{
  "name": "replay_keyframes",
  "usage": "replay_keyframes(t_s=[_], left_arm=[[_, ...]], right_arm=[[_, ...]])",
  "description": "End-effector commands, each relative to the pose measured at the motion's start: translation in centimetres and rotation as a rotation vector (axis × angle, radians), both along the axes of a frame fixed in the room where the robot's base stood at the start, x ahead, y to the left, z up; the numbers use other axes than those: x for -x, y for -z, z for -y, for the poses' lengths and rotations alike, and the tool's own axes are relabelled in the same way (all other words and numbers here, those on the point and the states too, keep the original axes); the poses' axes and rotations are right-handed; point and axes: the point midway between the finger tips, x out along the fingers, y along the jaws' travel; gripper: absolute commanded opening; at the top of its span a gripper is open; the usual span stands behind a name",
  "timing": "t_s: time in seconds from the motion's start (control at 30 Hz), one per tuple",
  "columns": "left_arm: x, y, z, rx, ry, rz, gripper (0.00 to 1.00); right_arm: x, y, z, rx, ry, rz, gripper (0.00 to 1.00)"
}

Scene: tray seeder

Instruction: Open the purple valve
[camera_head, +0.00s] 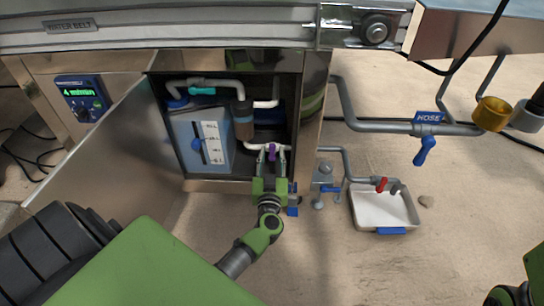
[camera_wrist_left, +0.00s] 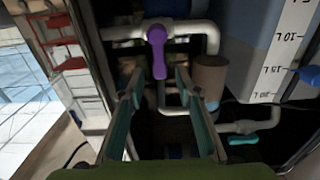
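The purple valve (camera_head: 271,152) is a small handle on a grey pipe low inside the open cabinet. In the left wrist view the purple valve (camera_wrist_left: 158,48) sits ahead of the fingers, its lever pointing down the picture between the tips. My left gripper (camera_head: 271,154) reaches into the cabinet from the front, and its fingers stand either side of the handle. In the wrist view the left gripper (camera_wrist_left: 160,88) is open, with a clear gap and nothing held. Contact with the handle cannot be told. My right gripper is not in view; only part of my right arm shows.
The cabinet door (camera_head: 105,145) stands open at left. A blue-white tank (camera_head: 185,125) and a teal valve (camera_head: 202,91) are inside. A blue hose valve (camera_head: 425,150), a red valve (camera_head: 381,184) and a white basin (camera_head: 380,222) are at right.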

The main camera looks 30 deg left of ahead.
Motion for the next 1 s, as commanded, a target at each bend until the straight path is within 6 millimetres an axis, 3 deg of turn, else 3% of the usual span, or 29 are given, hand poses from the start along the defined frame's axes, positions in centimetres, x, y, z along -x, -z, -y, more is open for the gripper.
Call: replay_keyframes(t_s=[0.13, 0.43, 0.47, 0.57, 0.6, 1.0], left_arm=[[-1.01, 0.04, -0.65, -0.001, 0.0, 0.0, 0.31], [-1.19, -0.05, -0.78, -0.001, 0.0, -0.001, 0.31], [-1.18, -0.05, -0.77, -0.001, 0.0, -0.001, 0.28], [-1.18, -0.05, -0.76, -0.001, 0.0, -0.001, 0.03], [-1.18, -0.04, -0.76, -0.001, 0.0, -0.001, 0.0], [-1.03, -0.1, -0.92, 0.036, 0.0, 0.021, 0.0]], right_arm=[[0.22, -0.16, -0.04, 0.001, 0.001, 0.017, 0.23], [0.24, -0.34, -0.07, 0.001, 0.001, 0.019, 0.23], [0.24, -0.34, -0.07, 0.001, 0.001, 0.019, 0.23], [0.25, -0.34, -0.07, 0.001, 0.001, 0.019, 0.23], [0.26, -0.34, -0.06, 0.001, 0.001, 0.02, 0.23], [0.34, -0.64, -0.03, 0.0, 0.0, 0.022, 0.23]])
